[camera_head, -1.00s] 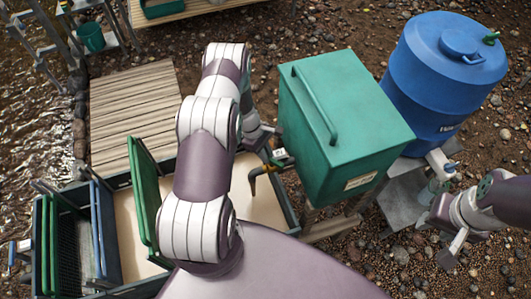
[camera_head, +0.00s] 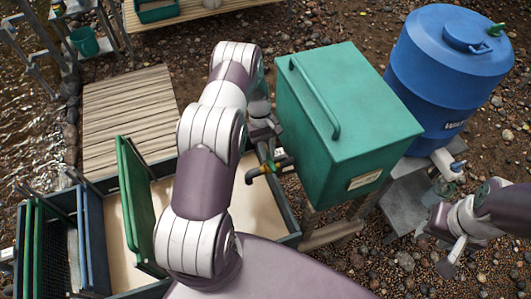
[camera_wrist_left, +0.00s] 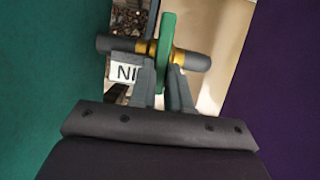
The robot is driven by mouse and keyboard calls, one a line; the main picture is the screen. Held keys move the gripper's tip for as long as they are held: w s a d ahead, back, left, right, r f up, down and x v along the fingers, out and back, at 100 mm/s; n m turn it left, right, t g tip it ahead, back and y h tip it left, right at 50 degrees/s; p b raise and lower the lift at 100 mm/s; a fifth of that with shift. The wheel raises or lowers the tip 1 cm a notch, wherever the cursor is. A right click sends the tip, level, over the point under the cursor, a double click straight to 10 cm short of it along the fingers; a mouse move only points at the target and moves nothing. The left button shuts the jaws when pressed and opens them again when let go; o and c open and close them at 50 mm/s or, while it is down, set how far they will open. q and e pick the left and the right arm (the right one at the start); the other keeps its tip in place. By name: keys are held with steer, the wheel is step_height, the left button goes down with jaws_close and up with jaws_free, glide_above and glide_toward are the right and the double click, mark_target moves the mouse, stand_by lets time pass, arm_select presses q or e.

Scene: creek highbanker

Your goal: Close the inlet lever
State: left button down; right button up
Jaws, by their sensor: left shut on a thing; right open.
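The inlet lever is a green handle (camera_wrist_left: 165,52) on a brass and grey valve pipe (camera_wrist_left: 195,60), with a white label (camera_wrist_left: 125,73) beside it, partly hidden. In the head view the valve pipe (camera_head: 262,170) comes out of the left side of the green tank (camera_head: 345,120) and bends down over the tray. My left gripper (camera_head: 270,140) is at this valve. In the left wrist view its two fingers (camera_wrist_left: 163,85) stand on either side of the lever, shut on it. My right gripper (camera_head: 445,250) is open and empty, near the blue barrel's tap.
A blue water barrel (camera_head: 450,75) with a tap (camera_head: 447,163) stands to the right of the tank. A sluice box (camera_head: 270,215) with green and blue panels lies at the lower left. A wooden platform (camera_head: 130,110) is behind it. Pebbly ground surrounds these.

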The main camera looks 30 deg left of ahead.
arm_select(q)
steer(key=shift+w+m, duration=0.15)
steer(key=shift+m, duration=0.35)
steer(key=c, duration=1.1)
jaws_free()
steer(key=shift+d, duration=0.1)
steer(key=shift+w+r+b, duration=0.1)
steer(key=shift+r+b, duration=0.15)
steer(key=shift+b, duration=0.05)
steer(key=shift+v, duration=0.85)
steer(key=p+v, duration=0.5)
steer(key=shift+r+p, duration=0.15)
steer(key=shift+p, duration=0.25)
